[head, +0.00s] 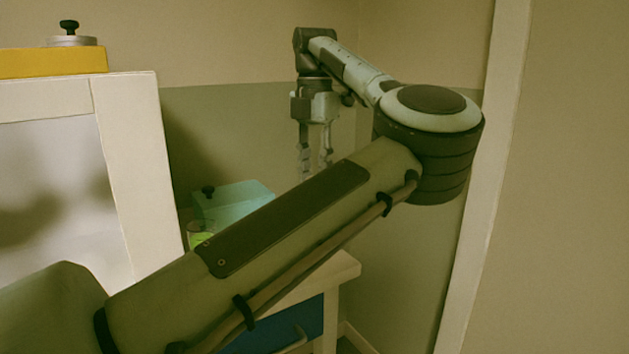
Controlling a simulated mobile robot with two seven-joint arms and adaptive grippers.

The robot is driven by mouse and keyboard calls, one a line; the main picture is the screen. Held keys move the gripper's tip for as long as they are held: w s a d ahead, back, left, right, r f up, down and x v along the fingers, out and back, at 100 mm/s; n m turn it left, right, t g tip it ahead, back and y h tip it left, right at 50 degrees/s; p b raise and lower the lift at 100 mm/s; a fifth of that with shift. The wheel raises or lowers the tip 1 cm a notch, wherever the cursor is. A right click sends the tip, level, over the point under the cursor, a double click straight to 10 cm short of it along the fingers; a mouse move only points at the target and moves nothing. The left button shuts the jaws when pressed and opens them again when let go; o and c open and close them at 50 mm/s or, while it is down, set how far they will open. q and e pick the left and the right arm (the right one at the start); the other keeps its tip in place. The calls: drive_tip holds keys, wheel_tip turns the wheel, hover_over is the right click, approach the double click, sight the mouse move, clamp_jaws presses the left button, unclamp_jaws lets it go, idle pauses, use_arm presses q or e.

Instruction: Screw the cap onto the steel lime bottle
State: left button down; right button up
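A small lime-green patch (200,239) shows beside the teal block, mostly hidden behind my arm; I cannot tell whether it is the lime bottle. No cap can be made out for certain. My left gripper (315,168) hangs from the arm that comes in from the lower left. Its two fingers point down with a gap between them, and nothing shows in the gap. It is above and to the right of the lime patch in the picture. My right gripper is not in view.
A white-framed panel (130,140) stands at left, with a yellow block (52,63) on top bearing a silver disc with a black knob (69,27). A teal block (235,200) with a black knob sits beyond my arm. A pale table edge (335,270) shows above a blue drawer (298,325).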

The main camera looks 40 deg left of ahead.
use_arm(q)
drive_tip(key=m+b, duration=0.1)
drive_tip(key=m, duration=0.3)
drive_tip(key=shift+f+m, duration=0.15)
drive_tip(key=shift+m, duration=0.15)
drive_tip(key=shift+s+a+m+b, duration=0.15)
drive_tip(key=shift+m+b, duration=0.25)
drive_tip(key=shift+m, duration=0.4)
drive_tip(key=c, duration=1.3)
unclamp_jaws()
drive_tip(key=shift+o, duration=0.2)
